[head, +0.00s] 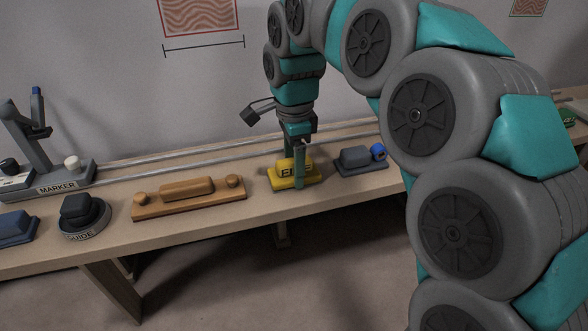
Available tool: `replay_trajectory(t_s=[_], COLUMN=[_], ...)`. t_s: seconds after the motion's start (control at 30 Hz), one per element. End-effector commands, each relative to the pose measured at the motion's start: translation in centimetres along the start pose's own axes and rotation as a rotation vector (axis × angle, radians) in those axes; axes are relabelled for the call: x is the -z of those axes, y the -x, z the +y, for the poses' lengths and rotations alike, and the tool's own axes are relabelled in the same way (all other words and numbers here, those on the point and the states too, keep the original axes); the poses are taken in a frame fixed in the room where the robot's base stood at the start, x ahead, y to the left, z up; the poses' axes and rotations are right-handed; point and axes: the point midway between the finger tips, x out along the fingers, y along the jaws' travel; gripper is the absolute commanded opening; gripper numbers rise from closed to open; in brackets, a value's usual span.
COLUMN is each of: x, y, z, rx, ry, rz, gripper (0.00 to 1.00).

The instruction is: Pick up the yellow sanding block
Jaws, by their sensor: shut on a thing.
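The yellow sanding block (313,175) is on the long wooden bench, right of the middle of the head view. It carries dark lettering that my gripper partly covers. My gripper (299,175) points down over the block and is shut on it, with one finger showing across its near side. The far finger is mostly hidden. The block looks level and at bench height; I cannot tell whether it touches the bench top.
A grey-blue block with a blue knob (360,160) stands close to the right. A wooden block with two knobs (189,199), a round dark guide (84,216) and a marker stand (60,177) are to the left. Rails (215,153) run along the bench's back.

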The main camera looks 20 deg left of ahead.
Motion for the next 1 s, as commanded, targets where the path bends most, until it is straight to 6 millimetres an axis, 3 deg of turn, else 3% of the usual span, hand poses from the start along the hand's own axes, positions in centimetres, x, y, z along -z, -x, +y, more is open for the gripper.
replay_trajectory(t_s=[0.27,0.63,1.0], x=[0.1,0.1,1.8], y=[0.8,3.7,3.9], z=[0.0,0.0,3.0], rx=[0.001,0.001,0.001], ry=[-0.002,-0.002,-0.003], rz=[0.001,0.001,0.0], gripper=[0.13,0.13,0.13])
